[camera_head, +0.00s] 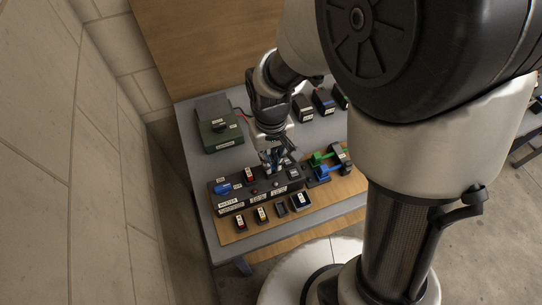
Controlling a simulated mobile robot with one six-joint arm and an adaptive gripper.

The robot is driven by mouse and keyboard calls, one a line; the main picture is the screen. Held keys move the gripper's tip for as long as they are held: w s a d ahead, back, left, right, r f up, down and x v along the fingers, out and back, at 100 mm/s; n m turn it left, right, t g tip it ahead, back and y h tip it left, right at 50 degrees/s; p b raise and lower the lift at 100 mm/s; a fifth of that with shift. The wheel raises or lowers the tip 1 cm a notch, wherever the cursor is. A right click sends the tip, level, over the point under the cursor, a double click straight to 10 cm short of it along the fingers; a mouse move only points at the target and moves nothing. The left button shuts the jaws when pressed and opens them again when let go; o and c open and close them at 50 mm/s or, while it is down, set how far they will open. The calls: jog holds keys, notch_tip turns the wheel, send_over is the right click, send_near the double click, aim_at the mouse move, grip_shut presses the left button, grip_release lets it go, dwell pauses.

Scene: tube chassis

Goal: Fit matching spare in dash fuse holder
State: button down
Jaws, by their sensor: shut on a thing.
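The dark dash panel (236,197) lies on the bench with white labels, a blue part (222,188) at its left and a red part (250,174) on top. A row of small holders stands in front: one with a red-edged spare (240,222), one with a yellow-edged spare (262,215), a dark one that looks empty (282,209), and one with a blue-edged spare (301,201). My gripper (273,164) points down over the back of the panel. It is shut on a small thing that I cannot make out. The fuse holder's opening is not clear under the fingers.
A green-black box (218,124) stands at the back left. Green (323,158) and blue (323,173) handled parts sit right of the panel. A block wall (70,150) rises left of the bench.

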jog(key=shift+f+b, duration=0.85)
jog(key=shift+f, duration=0.45)
jog(key=c, duration=1.6)
grip_release()
jog(key=shift+o, duration=0.7)
jog(key=o, duration=0.5)
jog(key=shift+c, duration=0.2)
